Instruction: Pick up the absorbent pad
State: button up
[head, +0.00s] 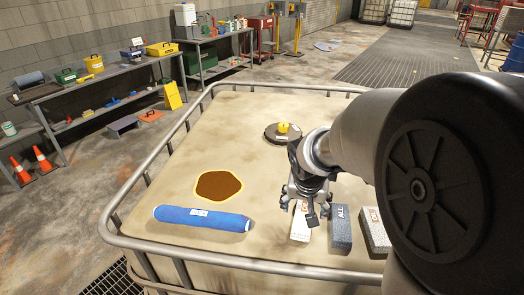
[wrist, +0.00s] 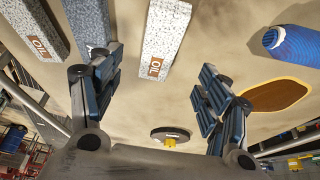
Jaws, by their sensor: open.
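Several speckled block-shaped pads lie on the beige top near its front rail. A white pad with an orange OIL label (head: 300,226) lies leftmost; in the wrist view (wrist: 166,38) it sits ahead of the gap between my fingers. A blue-grey pad marked ALL (head: 341,235) lies beside it, partly behind a finger in the wrist view (wrist: 88,24). A third, light grey pad (head: 374,234) is partly hidden by my arm; its OIL label shows in the wrist view (wrist: 38,42). My gripper (head: 307,206) is open and empty, above the white pad's far end.
A blue sock-like roll (head: 203,219) and a brown spill patch with a yellow rim (head: 219,186) lie to the left. A dark round lid with a yellow cap (head: 284,131) stands behind. A metal rail (head: 133,189) edges the top. The middle is bare.

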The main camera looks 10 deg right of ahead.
aim_at(303, 216)
jog(key=b+x, duration=0.1)
jog(key=x, duration=0.8)
jog(key=shift+w+d, duration=0.15)
jog(key=shift+w, duration=0.05)
jog(key=c, duration=1.1)
